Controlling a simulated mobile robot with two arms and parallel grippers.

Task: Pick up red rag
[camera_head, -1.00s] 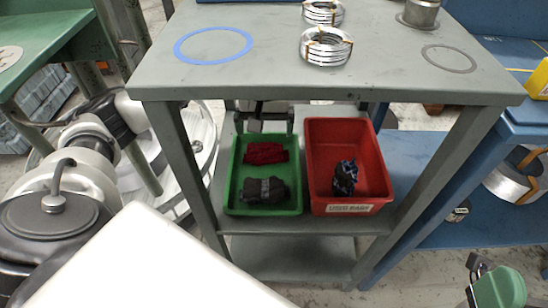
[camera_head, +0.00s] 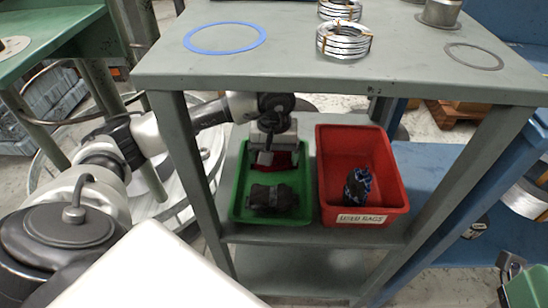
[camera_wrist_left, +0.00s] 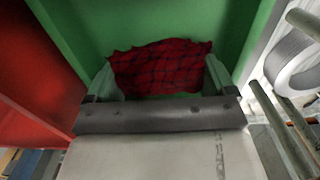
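The red rag (camera_head: 285,160) lies in the back part of the green tray (camera_head: 239,207) on the middle shelf. In the head view my left gripper (camera_head: 268,158) is over it and partly hides it. In the left wrist view the dark-checked red rag (camera_wrist_left: 160,68) lies between and beyond the two spread fingers of my left gripper (camera_wrist_left: 160,82). The fingers are wide apart, and I cannot tell whether they touch the cloth. My right gripper is not in view.
A dark rag (camera_head: 272,199) lies at the front of the green tray. A red bin (camera_head: 345,145) labelled for used rags stands to the right, holding a blue patterned rag (camera_head: 358,186). The tabletop (camera_head: 290,75) overhangs the shelf, and a table leg (camera_head: 188,160) stands left of the tray.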

